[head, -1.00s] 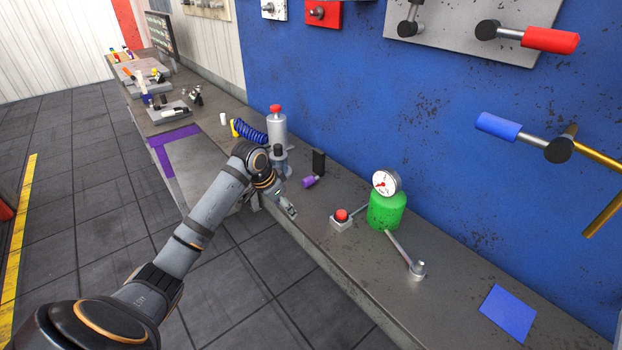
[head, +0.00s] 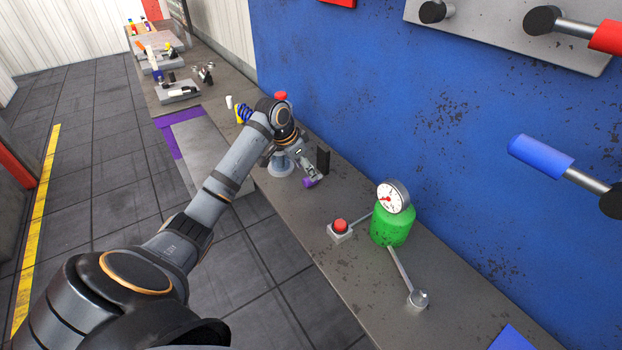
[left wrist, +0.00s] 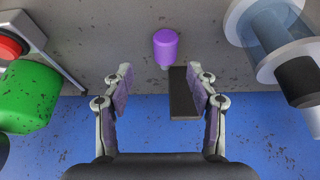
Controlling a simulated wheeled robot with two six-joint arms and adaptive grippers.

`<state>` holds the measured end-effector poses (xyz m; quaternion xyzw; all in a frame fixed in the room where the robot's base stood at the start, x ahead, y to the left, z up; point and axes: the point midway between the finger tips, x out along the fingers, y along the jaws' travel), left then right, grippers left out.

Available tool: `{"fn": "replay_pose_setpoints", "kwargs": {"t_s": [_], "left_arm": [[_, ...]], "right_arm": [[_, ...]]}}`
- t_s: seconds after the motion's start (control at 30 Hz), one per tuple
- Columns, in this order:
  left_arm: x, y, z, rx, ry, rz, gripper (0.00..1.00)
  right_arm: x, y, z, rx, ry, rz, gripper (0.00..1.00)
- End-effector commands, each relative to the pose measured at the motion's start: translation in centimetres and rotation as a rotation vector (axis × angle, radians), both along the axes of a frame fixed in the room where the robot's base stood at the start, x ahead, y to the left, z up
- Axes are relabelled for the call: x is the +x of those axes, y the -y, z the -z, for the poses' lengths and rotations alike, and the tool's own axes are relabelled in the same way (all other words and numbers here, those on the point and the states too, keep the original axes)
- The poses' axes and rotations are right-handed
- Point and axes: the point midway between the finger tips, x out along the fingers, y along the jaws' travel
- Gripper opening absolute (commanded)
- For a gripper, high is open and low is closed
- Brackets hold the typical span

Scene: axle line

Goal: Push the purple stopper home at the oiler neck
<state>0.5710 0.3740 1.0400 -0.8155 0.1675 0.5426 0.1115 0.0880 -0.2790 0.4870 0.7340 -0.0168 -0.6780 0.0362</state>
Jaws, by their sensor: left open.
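The purple stopper (head: 308,183) is at the front of the black upright block (head: 323,160) on the bench; my gripper partly covers it. In the left wrist view the stopper (left wrist: 165,45) is a purple cylinder with a small pale end, ahead of my fingers and roughly centred between them. My left gripper (left wrist: 165,78) is open and empty, apart from the stopper; in the head view the gripper (head: 314,176) is close above it. The grey device with a red cap (head: 281,96) is mostly hidden behind my left arm. I cannot make out the oiler neck clearly.
A green tank with a gauge (head: 390,228) and a red button box (head: 340,229) stand to the right. A metal lever (head: 402,273) lies in front of the tank. A clear-and-grey cylinder (left wrist: 268,35) is at the right in the wrist view. The blue wall (head: 420,120) rises behind.

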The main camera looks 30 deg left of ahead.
Motion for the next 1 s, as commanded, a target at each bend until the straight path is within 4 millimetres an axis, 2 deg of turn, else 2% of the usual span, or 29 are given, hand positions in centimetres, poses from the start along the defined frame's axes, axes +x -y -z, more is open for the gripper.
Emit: {"fn": "replay_pose_setpoints", "kwargs": {"t_s": [0.1,0.23,0.37,0.53,0.77,1.0], "left_arm": [[0.2,0.1,0.6,0.002,0.001,0.0,0.58],[0.5,0.1,1.0,-0.002,-0.002,0.0,0.58],[1.6,0.2,2.8,-0.002,-0.003,-0.001,0.58],[2.4,0.4,5.0,0.0,-0.001,0.0,0.58],[2.5,0.4,5.3,0.002,0.0,0.0,0.58],[2.5,0.4,5.3,0.002,0.001,0.0,0.27]], "right_arm": [[0.0,0.0,-0.1,0.0,0.0,0.0,0.0],[1.4,0.0,-0.6,0.001,0.021,-0.001,0.0],[2.7,0.0,-2.0,0.0,0.041,-0.001,0.0],[2.3,0.0,-2.1,0.0,0.035,-0.002,0.0],[1.7,0.0,-2.0,0.0,0.025,-0.001,0.0],[1.6,0.0,-2.0,0.001,0.023,-0.001,0.0]]}}
